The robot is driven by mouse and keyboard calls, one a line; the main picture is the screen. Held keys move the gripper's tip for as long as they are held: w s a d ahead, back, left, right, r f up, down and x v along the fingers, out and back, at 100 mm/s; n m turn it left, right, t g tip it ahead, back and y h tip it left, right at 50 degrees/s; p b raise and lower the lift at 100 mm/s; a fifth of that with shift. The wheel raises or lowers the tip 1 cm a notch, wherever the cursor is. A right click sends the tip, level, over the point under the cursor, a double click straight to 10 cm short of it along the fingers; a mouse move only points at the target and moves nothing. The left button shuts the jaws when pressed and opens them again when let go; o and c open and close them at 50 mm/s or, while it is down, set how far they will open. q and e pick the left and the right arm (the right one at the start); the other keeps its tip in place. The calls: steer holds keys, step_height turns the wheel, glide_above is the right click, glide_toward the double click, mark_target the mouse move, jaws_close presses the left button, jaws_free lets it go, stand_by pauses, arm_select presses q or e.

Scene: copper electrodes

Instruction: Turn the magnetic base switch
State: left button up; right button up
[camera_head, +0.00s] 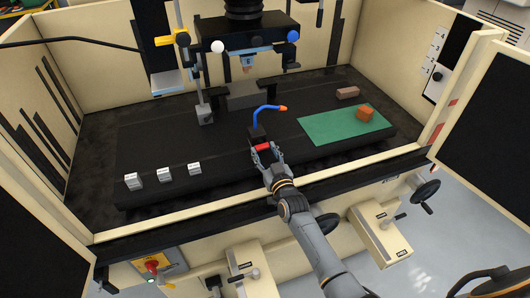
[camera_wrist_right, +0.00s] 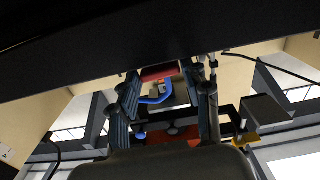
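The magnetic base (camera_head: 257,132) is a small black block on the dark machine table, with a blue hose (camera_head: 264,111) that ends in an orange nozzle. Its red switch (camera_head: 263,147) is on the side facing me. My right gripper (camera_head: 265,150) is at the switch, with one finger on each side of it. In the right wrist view the fingers (camera_wrist_right: 162,82) stand apart, with the red switch (camera_wrist_right: 160,72) between their tips. I cannot tell whether they touch it. The blue hose (camera_wrist_right: 157,95) shows beyond. My left gripper is in neither view.
A green mat (camera_head: 335,133) with an orange-brown block (camera_head: 365,113) lies to the right, and a brownish block (camera_head: 347,93) behind it. Several small pale blocks (camera_head: 165,174) stand at left. The machine head (camera_head: 244,35) hangs behind the base. The enclosure's front edge (camera_head: 200,218) runs below my arm.

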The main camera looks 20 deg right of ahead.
steer(key=shift+s, duration=0.1)
steer(key=s, duration=1.1)
steer(key=shift+s+d, duration=0.25)
steer(key=shift+s, duration=0.15)
